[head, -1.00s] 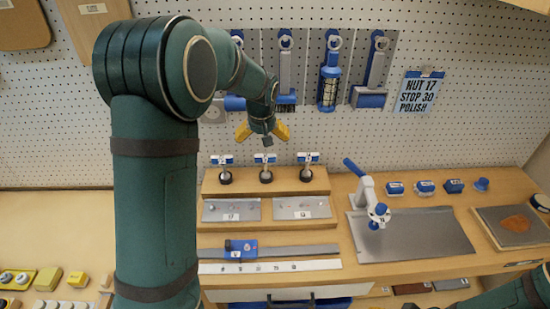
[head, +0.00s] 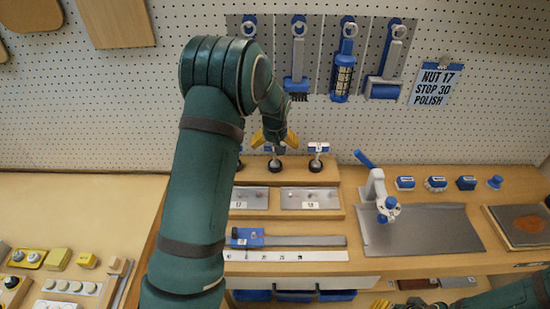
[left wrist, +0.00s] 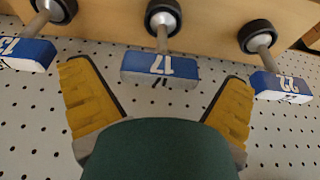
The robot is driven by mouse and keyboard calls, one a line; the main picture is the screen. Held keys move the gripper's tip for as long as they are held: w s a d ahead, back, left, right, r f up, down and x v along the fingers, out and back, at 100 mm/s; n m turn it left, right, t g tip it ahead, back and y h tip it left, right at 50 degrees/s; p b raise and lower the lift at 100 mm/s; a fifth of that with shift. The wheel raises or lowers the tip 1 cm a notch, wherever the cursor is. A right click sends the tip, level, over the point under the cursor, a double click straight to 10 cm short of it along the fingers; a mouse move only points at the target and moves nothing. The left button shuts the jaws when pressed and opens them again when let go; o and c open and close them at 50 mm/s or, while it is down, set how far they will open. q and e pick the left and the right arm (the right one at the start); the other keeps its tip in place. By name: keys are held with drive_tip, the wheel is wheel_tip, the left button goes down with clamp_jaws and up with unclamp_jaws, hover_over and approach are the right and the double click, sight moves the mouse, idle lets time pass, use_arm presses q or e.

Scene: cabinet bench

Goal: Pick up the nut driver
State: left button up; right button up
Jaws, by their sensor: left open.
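Three nut drivers stand in a row on a wooden stand below the pegboard, each with a blue-and-white numbered handle. In the left wrist view, the middle nut driver (left wrist: 160,68) reads 17, the right nut driver (left wrist: 280,88) reads 22, and the left one (left wrist: 27,52) has a partly cut-off label. My left gripper (left wrist: 158,88) is open, its yellow fingers on either side of the 17 handle, not visibly touching it. In the head view, my left gripper (head: 273,138) hides that handle; the right driver (head: 318,158) shows clear. My right gripper (head: 381,304) barely shows at the bottom edge.
A note (head: 434,85) reads NUT 17, STOP 30, POLISH. Brushes and other tools hang on the pegboard behind my left gripper. Sample plates (head: 312,198) and a ruler strip (head: 290,256) lie in front of the drivers. A blue-and-white clamp device (head: 376,190) stands at right.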

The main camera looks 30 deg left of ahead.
use_arm(q)
drive_tip(key=shift+x, duration=1.15)
drive_tip(key=c, duration=1.2)
drive_tip(key=shift+r, duration=0.1)
